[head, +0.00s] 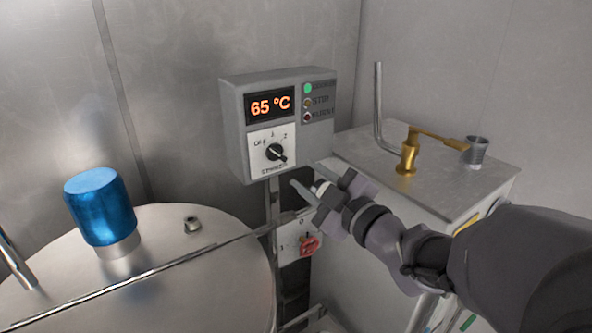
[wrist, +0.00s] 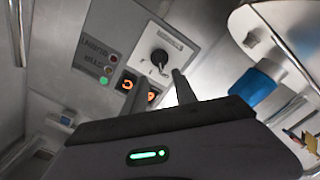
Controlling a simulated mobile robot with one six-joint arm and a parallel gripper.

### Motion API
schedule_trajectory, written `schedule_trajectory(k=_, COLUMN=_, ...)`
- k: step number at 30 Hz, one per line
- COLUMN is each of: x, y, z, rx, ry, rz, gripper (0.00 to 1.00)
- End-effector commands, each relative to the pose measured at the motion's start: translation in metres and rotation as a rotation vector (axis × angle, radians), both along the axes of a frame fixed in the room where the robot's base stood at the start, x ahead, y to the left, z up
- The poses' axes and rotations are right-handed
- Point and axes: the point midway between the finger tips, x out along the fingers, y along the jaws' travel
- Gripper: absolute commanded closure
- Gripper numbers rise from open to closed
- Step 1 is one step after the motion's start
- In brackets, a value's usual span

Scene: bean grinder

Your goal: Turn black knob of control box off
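The grey control box (head: 236,128) is mounted upright on a post in the middle of the head view. Its black knob (head: 275,152) sits on a white plate marked OFF, 1 and 2. The knob lies diagonally, from upper left to lower right; I cannot tell which end is its pointer. The knob also shows in the wrist view (wrist: 159,57), beyond my fingertips. My gripper (head: 322,182) is to the lower right of the knob, apart from it. Its two fingers are spread and empty, and they also show in the wrist view (wrist: 159,80).
The box display (head: 270,104) reads 65 °C, with several small lights or buttons beside it. A red switch (head: 309,245) is below the box. A metal tank (head: 180,285) with a blue cap (head: 99,205) is at left. A cabinet (head: 440,185) with a brass fitting (head: 407,155) is at right.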

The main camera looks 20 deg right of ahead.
Motion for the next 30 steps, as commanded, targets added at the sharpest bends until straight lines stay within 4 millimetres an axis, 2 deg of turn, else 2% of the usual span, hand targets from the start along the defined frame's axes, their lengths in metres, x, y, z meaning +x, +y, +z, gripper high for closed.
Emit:
schedule_trajectory(k=3, x=-0.035, y=-0.014, z=0.002, rx=-0.001, ry=-0.002, rz=-0.007, gripper=0.66)
schedule_trajectory(k=6, x=-0.056, y=-0.02, z=-0.003, rx=-0.003, ry=-0.007, rz=-0.006, gripper=0.66)
schedule_trajectory(k=9, x=-0.07, y=-0.024, z=-0.005, rx=-0.002, ry=-0.006, rz=-0.002, gripper=0.66)
schedule_trajectory(k=13, x=-0.076, y=-0.025, z=-0.002, rx=-0.001, ry=-0.002, rz=-0.001, gripper=0.66)
schedule_trajectory(k=21, x=-0.075, y=-0.026, z=0.001, rx=0.005, ry=0.001, rz=-0.012, gripper=0.66)
schedule_trajectory(k=23, x=-0.07, y=-0.033, z=0.005, rx=0.031, ry=0.01, rz=-0.07, gripper=0.66)
schedule_trajectory(k=26, x=-0.062, y=-0.061, z=0.01, rx=0.158, ry=0.067, rz=-0.291, gripper=0.66)
schedule_trajectory(k=28, x=-0.069, y=-0.079, z=0.0, rx=0.317, ry=0.162, rz=-0.479, gripper=0.66)
schedule_trajectory(k=30, x=-0.09, y=-0.08, z=-0.027, rx=0.499, ry=0.313, rz=-0.629, gripper=0.66)
